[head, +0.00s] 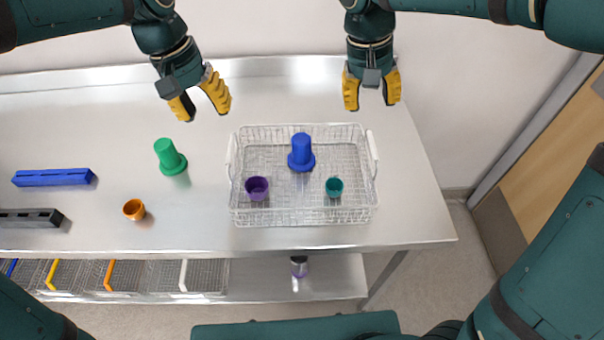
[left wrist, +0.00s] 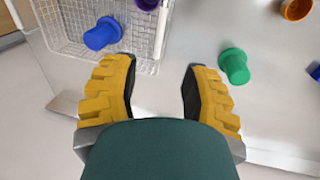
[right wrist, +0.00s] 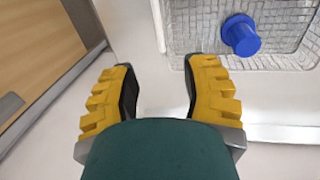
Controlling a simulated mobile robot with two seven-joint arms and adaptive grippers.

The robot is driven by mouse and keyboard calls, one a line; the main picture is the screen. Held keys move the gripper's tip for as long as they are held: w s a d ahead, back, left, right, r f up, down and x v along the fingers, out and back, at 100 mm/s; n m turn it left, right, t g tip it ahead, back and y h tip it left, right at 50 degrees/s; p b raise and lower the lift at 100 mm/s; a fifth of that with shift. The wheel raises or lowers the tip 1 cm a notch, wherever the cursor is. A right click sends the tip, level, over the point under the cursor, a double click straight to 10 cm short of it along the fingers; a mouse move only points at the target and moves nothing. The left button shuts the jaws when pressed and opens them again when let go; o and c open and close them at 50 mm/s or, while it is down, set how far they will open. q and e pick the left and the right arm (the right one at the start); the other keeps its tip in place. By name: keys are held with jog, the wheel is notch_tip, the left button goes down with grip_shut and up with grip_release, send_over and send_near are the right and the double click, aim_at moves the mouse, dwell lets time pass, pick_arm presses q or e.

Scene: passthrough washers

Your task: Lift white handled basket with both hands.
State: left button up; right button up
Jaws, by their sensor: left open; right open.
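The white wire basket (head: 305,216) stands on the metal table, with a white handle on its left side (head: 231,157) and another on its right side (head: 372,153). It holds a blue peg-shaped piece (head: 301,152), a purple cup (head: 257,188) and a teal cup (head: 334,187). My left gripper (head: 199,107) is open and empty above the table, up and left of the basket. My right gripper (head: 371,92) is open and empty beyond the basket's back right corner. Part of the basket shows in the left wrist view (left wrist: 75,48) and the right wrist view (right wrist: 185,28).
A green peg-shaped piece (head: 170,157) and an orange cup (head: 134,209) stand left of the basket. A blue bar (head: 54,177) and a dark bar (head: 30,218) lie further left. Wire baskets and a bottle (head: 299,266) sit on the lower shelf. The table is clear right of the basket.

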aim_at(372, 140)
pick_arm(q)
jog(key=f, duration=0.4)
jog(key=d+f, duration=0.1)
jog(key=f, duration=0.3)
jog(key=d+f, duration=0.1)
jog(key=f, duration=0.3)
jog(key=shift+d, duration=0.2)
pick_arm(e)
jog(key=f, duration=0.4)
jog(key=d+f, duration=0.1)
jog(key=f, duration=0.3)
jog(key=d+f, duration=0.1)
jog(key=f, duration=0.3)
jog(key=shift+d, duration=0.2)
pick_arm(q)
grip_shut()
pick_arm(e)
grip_shut()
pick_arm(q)
jog(key=shift+r, duration=0.1)
